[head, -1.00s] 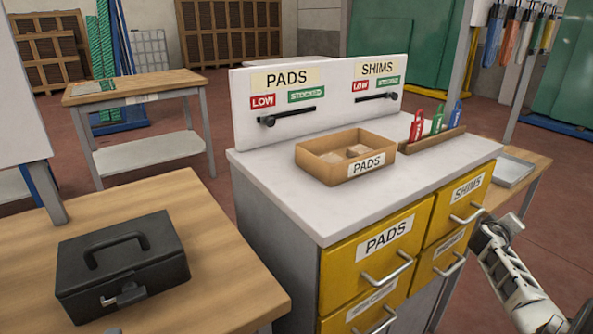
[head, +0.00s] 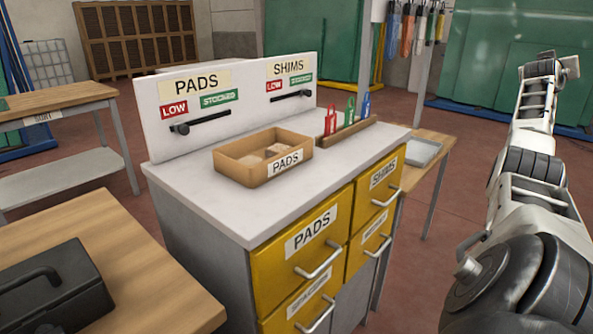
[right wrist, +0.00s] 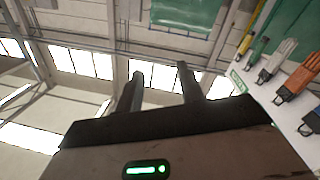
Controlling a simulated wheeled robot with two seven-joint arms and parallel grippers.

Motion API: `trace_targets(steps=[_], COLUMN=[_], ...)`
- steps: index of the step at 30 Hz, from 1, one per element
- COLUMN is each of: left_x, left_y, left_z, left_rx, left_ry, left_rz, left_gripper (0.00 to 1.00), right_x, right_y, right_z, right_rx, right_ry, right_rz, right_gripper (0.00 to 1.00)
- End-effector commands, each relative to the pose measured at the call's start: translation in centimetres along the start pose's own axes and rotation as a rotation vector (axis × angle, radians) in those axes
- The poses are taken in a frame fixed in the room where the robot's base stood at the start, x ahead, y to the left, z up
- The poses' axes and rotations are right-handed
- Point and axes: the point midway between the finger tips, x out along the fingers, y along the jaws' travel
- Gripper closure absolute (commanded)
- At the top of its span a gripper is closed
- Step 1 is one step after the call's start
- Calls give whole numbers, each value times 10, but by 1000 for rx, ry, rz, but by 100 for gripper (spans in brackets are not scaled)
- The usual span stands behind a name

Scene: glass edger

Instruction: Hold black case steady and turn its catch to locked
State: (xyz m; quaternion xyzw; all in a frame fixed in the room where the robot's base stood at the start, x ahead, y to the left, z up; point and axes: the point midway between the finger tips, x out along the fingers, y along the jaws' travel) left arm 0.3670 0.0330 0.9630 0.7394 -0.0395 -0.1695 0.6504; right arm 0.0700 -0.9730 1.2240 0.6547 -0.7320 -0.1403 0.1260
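The black case (head: 62,296) lies on the wooden table at the lower left of the head view, cut off by the frame edge. Part of its lid and top handle (head: 28,281) show. Its front side with the catch is out of frame. My right arm is raised at the right of the head view, well away from the case. In the right wrist view my right gripper (right wrist: 158,80) has its two fingers apart with nothing between them. My left gripper is not in view.
A cabinet (head: 205,203) with yellow drawers stands right of the wooden table (head: 130,262). On it are a cardboard PADS box (head: 232,172), a signboard (head: 240,118) and a rack of coloured tags (head: 348,128). Gloves (right wrist: 285,72) hang nearby. Open floor shows at the right.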

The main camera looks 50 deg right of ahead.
Motion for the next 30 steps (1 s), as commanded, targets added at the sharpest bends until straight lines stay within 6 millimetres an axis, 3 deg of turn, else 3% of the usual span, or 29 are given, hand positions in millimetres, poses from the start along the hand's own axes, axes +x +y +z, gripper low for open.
trace_targets(steps=[2, 4, 11, 16, 23, 30], left_x=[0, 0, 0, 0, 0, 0], left_y=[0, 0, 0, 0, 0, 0], left_z=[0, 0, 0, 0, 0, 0], left_rx=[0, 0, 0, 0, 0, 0], left_ry=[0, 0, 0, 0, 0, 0], left_rz=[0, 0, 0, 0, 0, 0], left_gripper=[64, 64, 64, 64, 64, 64], right_x=[1, -1, -21, -50, -122, -223], right_y=[15, 9, -49, -110, -214, -310], right_z=[-16, -32, -73, -107, -158, -193], right_rx=[14, -40, -255, -423, -647, -799], right_ry=[43, 114, 317, 509, 854, 1226], right_rz=[12, 12, -16, -49, -99, -133], right_gripper=[62, 62, 62, 62, 62, 62])
